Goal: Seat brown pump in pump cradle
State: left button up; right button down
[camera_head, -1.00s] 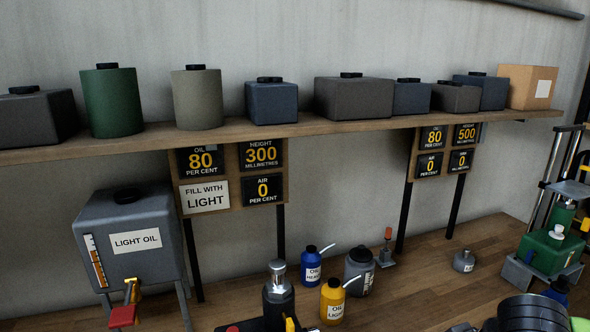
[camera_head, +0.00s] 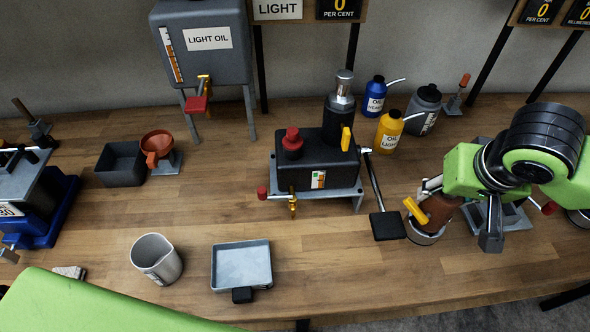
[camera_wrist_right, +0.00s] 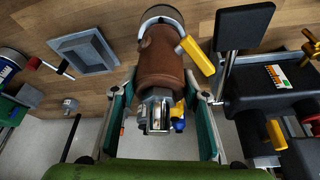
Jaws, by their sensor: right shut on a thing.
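The brown pump (camera_head: 441,209) has a yellow lever and a silver rim at its lower end. My right gripper (camera_head: 457,207) is shut on it and partly hides it. In the right wrist view the brown pump (camera_wrist_right: 160,62) lies between the two fingers, with its metal head toward the palm. The head view shows it tilted; I cannot tell whether it touches the bench. A grey square frame with a red-knobbed screw, apparently the pump cradle (camera_head: 513,219), is just right of the pump, partly behind my gripper. It also shows in the right wrist view (camera_wrist_right: 98,52). My left gripper is out of view.
A black pump unit (camera_head: 325,178) with a pedal (camera_head: 387,226) stands close left of the brown pump. Yellow (camera_head: 389,130) and blue (camera_head: 375,98) oil bottles stand behind. A metal jug (camera_head: 160,262) and shallow tray (camera_head: 241,263) are at front left. The front-middle bench is clear.

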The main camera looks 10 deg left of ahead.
aim_at(514, 219)
jog(key=l+u, duration=0.35)
jog(key=l, duration=0.15)
jog(key=l+u, duration=0.4)
jog(key=l, duration=0.15)
jog(key=l+u, duration=0.35)
jog(key=l, duration=0.15)
jog(key=l+u, duration=0.2)
jog(key=i+l, duration=0.05)
